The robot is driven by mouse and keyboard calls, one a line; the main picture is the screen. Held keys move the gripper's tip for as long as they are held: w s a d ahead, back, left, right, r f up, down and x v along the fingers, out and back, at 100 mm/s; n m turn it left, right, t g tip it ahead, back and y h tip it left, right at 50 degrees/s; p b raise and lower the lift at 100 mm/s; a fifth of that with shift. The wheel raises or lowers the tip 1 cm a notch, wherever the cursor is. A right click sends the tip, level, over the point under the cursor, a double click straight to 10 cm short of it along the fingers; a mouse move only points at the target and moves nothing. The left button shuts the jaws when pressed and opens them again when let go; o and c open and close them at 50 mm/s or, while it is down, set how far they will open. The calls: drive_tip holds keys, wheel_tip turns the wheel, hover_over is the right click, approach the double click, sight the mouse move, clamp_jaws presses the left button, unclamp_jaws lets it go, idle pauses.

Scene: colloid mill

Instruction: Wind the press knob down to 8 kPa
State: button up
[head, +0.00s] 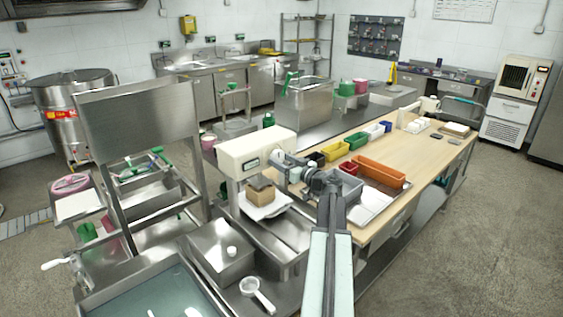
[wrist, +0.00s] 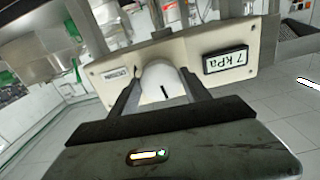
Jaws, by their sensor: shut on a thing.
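The press is a cream box (head: 250,150) in the middle of the head view, above a brown block (head: 262,186) on a white plate (head: 265,208). In the wrist view, its cream panel (wrist: 108,85) carries a white knob (wrist: 160,78) with a dark pointer line. A small display (wrist: 227,60) to the right of the knob reads 7 kPa. My gripper (wrist: 163,88) has one finger on each side of the knob and is shut on it.
A steel box (head: 219,252) and a white strainer (head: 257,293) are in front of the press. Open floor (head: 480,240) lies at the right.

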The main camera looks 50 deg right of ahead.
drive_tip(key=o, duration=1.4)
drive_tip(key=shift+s, duration=0.1)
drive_tip(key=s, duration=0.7)
drive_tip(key=shift+s+a, duration=0.3)
